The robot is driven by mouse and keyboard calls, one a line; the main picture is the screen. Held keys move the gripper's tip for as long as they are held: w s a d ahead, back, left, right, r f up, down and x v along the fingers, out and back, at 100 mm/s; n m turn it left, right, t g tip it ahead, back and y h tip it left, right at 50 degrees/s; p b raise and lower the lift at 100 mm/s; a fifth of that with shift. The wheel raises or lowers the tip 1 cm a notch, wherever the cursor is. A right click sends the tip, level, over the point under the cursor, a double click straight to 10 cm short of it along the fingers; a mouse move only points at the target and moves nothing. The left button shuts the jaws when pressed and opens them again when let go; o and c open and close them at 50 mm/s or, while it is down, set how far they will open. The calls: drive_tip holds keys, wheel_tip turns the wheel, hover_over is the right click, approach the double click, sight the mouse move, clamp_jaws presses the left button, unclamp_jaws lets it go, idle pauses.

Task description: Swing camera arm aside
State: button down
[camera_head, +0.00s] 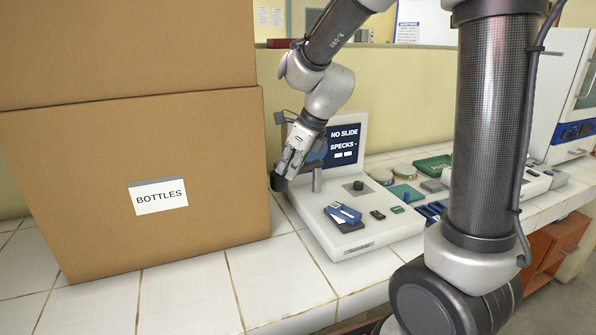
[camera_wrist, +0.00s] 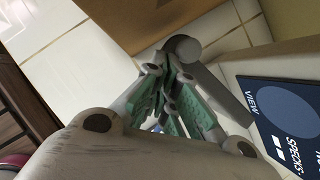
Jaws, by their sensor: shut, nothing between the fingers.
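The camera arm appears to be the grey bar (camera_wrist: 208,82) in the wrist view, with a rounded end just beyond my fingertips. In the head view its dark round end (camera_head: 278,183) shows at the left edge of the white instrument, and a grey post (camera_head: 317,181) stands behind my gripper. My gripper (camera_head: 287,170) points down, shut and empty, beside that end. Its closed fingers also show in the wrist view (camera_wrist: 175,80). I cannot tell whether they touch the bar. The instrument's screen (camera_head: 343,146) reads "NO SLIDE" and "SPECKS -".
Large cardboard boxes, the lower one labelled BOTTLES (camera_head: 90,220), stand close on the left. Dishes and a green tray (camera_head: 433,165) lie to the right. The front tiles (camera_head: 180,295) are clear.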

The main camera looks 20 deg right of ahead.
drive_tip(key=shift+w+a, duration=0.35)
drive_tip(key=shift+w, duration=0.1)
idle(0.3)
